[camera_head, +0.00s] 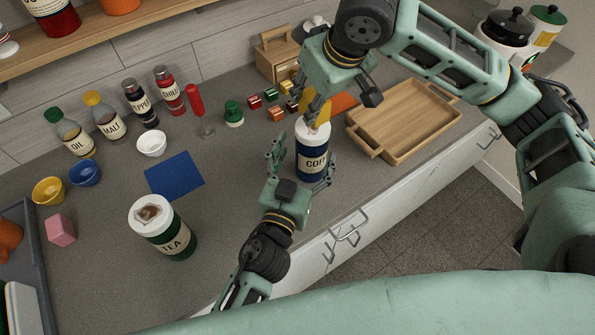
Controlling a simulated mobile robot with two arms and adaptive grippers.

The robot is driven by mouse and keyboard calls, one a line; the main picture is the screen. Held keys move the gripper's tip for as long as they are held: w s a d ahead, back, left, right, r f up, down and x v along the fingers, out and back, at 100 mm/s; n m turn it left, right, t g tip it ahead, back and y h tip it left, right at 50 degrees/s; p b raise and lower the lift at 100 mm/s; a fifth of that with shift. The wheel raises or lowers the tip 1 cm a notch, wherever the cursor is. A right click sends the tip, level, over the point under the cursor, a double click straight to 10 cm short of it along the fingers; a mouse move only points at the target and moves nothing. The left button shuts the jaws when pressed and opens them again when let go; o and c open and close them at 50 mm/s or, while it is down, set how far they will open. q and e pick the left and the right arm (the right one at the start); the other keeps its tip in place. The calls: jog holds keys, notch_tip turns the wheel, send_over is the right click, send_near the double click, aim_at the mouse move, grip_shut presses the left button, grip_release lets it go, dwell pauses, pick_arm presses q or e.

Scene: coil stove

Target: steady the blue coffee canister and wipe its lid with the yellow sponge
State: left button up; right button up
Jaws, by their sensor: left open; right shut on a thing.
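The blue coffee canister (311,166) stands upright on the counter near its front edge. Its white lid (304,138) is partly covered by my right gripper. My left gripper (301,164) is open, with its fingers on either side of the canister; I cannot tell whether they touch it. My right gripper (318,112) points down over the lid, shut on the yellow sponge (323,109). The sponge is mostly hidden by the fingers, and I cannot tell whether it touches the lid.
A green tea canister (176,242) with a brown smear on its white lid stands at front left. A wooden tray (398,146) lies to the right. A blue cloth (174,175), a white bowl (151,143) and several bottles are at left. Counter is clear between cloth and coffee canister.

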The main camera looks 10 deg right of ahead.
pick_arm(q)
jog(key=v, duration=0.7)
jog(key=shift+s, duration=0.2)
jog(key=shift+a, duration=0.1)
